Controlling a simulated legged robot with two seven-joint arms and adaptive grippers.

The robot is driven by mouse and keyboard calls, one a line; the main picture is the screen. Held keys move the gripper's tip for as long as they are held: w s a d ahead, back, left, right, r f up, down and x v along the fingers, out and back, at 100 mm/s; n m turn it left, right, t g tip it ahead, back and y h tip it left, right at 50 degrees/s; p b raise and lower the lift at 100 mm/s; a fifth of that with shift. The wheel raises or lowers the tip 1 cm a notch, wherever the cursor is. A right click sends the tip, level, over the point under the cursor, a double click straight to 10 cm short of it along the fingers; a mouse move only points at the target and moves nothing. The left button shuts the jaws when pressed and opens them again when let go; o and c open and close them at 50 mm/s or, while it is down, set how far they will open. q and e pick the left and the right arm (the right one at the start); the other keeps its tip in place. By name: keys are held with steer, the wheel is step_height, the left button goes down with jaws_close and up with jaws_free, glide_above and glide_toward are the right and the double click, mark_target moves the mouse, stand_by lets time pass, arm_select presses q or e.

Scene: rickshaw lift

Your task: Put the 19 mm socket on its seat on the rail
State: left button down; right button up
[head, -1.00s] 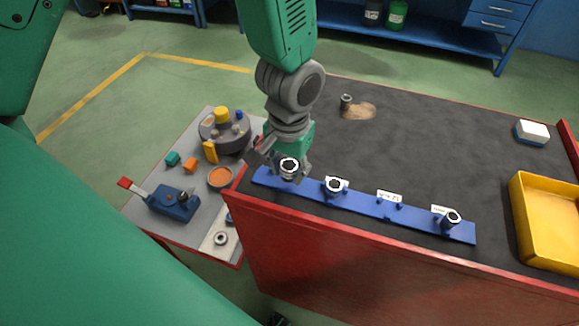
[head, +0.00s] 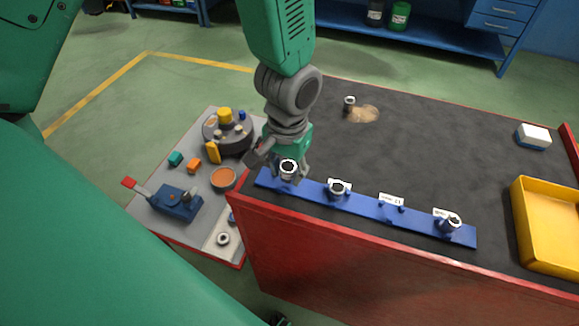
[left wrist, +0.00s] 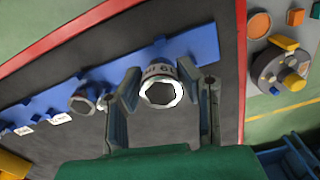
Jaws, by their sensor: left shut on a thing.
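The 19 mm socket (head: 288,168) is a short metal ring, upright at the left end of the blue rail (head: 360,206). My left gripper (head: 282,166) points down and is shut on it. In the left wrist view the socket (left wrist: 160,90) shows its open top and a white band marked 19, between the two fingers (left wrist: 163,100). Whether its base rests fully on the seat is hidden. Two other sockets stand on the rail, one near the middle-left (head: 338,189) and one at the right end (head: 451,222). My right gripper is not in view.
A bare peg with a label (head: 391,202) lies between the other sockets. A small socket (head: 349,102) stands at the back by a tan patch. A yellow tray (head: 550,225) is at the right. A side table (head: 150,225) with several parts is at the left. The dark tabletop's middle is clear.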

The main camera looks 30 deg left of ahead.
arm_select(q)
steer(key=shift+a+f, duration=0.1)
steer(key=shift+a, duration=0.45)
steer(key=shift+d, duration=0.35)
steer(key=shift+d+f, duration=0.2)
steer(key=shift+f, duration=0.1)
steer(key=shift+a, duration=0.1)
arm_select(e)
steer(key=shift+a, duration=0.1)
arm_select(q)
steer(key=shift+a+f, duration=0.1)
steer(key=shift+a, duration=0.2)
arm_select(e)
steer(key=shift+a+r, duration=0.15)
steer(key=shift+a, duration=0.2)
arm_select(q)
steer(key=shift+d+f, duration=0.2)
steer(key=shift+f, duration=0.05)
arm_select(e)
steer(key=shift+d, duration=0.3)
arm_select(q)
steer(key=shift+s+a+f, duration=0.1)
steer(key=shift+a+f, duration=0.05)
steer(key=c, duration=2.3)
jaws_free()
steer(key=shift+s+f, duration=0.15)
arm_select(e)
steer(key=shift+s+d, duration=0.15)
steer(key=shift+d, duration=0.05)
